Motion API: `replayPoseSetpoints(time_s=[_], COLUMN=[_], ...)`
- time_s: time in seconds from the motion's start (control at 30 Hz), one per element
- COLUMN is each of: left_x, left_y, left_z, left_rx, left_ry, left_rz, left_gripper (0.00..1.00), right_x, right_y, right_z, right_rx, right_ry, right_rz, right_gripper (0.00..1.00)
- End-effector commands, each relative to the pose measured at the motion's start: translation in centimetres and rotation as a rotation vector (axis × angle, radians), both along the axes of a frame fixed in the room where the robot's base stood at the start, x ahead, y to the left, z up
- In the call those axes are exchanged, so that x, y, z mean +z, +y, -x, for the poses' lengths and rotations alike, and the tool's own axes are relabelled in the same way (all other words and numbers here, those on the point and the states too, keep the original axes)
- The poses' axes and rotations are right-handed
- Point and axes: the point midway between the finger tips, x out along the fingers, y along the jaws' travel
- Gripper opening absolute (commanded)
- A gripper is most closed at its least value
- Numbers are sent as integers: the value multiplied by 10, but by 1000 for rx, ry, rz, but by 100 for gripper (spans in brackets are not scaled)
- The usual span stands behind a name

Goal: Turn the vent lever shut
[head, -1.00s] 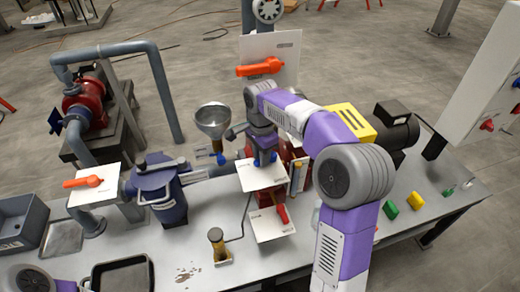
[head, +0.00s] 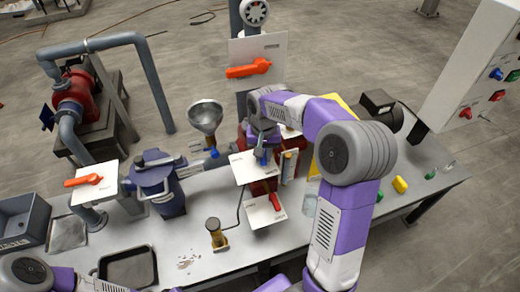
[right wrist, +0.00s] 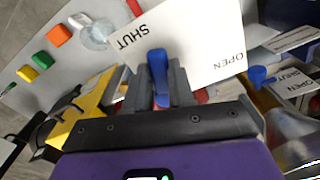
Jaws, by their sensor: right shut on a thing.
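A blue lever (right wrist: 157,75) stands on a white plate (right wrist: 198,40) marked SHUT and OPEN. In the right wrist view the lever points away from my wrist, toward the plate's middle and nearer the word SHUT. My right gripper (right wrist: 159,85) is shut on this lever, with a grey finger on each side. In the head view my right gripper (head: 263,146) is over the same plate (head: 242,168), and its fingers partly hide the lever. My left arm shows only at the lower left edge; its gripper is out of the picture.
A second blue lever (right wrist: 260,75) is at the right of the wrist view. A steel funnel (head: 205,116) stands left of my gripper. A red lever (head: 275,201) is on the lower plate. Orange levers are on the left plate (head: 108,186) and back panel (head: 270,48).

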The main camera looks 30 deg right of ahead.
Motion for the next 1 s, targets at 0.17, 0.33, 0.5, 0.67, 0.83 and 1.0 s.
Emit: replayPoseSetpoints(time_s=[0.17,0.33,0.5,0.67,0.83,1.0], left_x=[11,16,19,20,20,20], left_y=[0,0,0,0,0,0], left_z=[0,0,0,0,0,0], left_rx=[0,0,0,0,0,0], left_ry=[0,0,0,0,0,0], left_rz=[0,0,0,0,0,0], left_gripper=[43,43,43,43,43,43], right_x=[2,1,0,0,0,0], right_y=[-5,-9,-11,-12,-12,-12], right_z=[3,4,5,5,5,5], right_rx=[133,230,290,319,328,329], right_ry=[2,1,2,1,1,1], right_rz=[0,-1,0,0,0,0], right_gripper=[0,0,0,0,0,0])
